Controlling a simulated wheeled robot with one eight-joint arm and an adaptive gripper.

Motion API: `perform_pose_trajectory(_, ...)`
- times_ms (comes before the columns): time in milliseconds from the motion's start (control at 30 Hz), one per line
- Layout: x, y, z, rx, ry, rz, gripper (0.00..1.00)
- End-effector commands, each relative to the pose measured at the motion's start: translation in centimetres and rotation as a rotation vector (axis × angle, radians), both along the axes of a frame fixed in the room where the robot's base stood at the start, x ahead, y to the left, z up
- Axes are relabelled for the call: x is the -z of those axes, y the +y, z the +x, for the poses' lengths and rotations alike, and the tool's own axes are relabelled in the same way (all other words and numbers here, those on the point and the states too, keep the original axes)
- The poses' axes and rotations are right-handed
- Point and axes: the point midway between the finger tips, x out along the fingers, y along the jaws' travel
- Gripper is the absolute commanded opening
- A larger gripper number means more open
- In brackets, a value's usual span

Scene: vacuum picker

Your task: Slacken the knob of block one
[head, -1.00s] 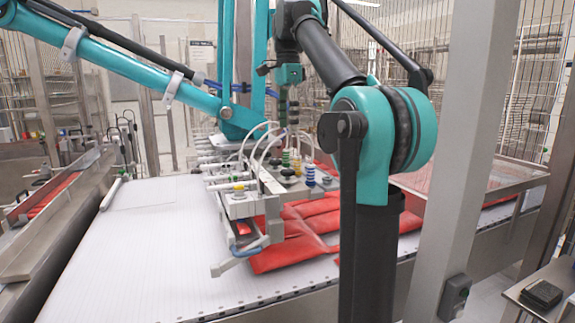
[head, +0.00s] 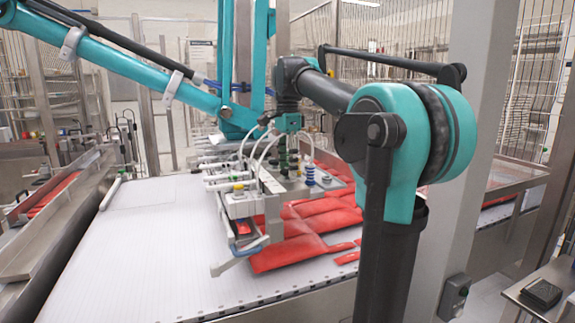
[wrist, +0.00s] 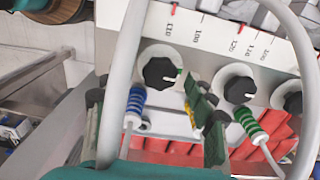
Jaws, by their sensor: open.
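Black knobs on round pale bases show in a row in the wrist view, beside a white strip with a printed scale. The left knob (wrist: 160,73) appears just beyond and between the fingertips of my gripper (wrist: 150,92). A middle knob (wrist: 239,90) and a right knob (wrist: 293,102) stand further right. I cannot tell which belongs to block one. My gripper (head: 285,150) is open, over the picking tool (head: 240,203) in the head view. No contact with a knob is clear. My arm hides part of the tool.
Blue (wrist: 135,105) and green (wrist: 250,122) ringed fittings with pale hoses stand close to the fingers. A pale hose loops across the wrist view. Red packs (head: 290,250) lie under the tool on the white belt (head: 130,260). A steel post (head: 470,130) stands right of my arm.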

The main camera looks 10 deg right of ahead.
Motion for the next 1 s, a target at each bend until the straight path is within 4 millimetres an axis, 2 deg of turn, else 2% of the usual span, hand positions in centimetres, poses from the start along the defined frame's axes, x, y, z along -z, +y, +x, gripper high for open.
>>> perform_pose_trajectory(133,-0.02,0.00,0.01,0.000,0.000,0.000,0.56)
perform_pose_trajectory(167,-0.02,0.00,0.00,0.000,0.000,0.000,0.54)
perform_pose_trajectory(533,-0.04,0.00,0.01,0.000,0.000,0.000,0.08)
perform_pose_trajectory(767,-0.05,0.00,0.01,-0.015,0.000,0.000,0.06)
perform_pose_trajectory(1000,-0.05,-0.01,0.01,-0.112,0.000,0.000,0.06)
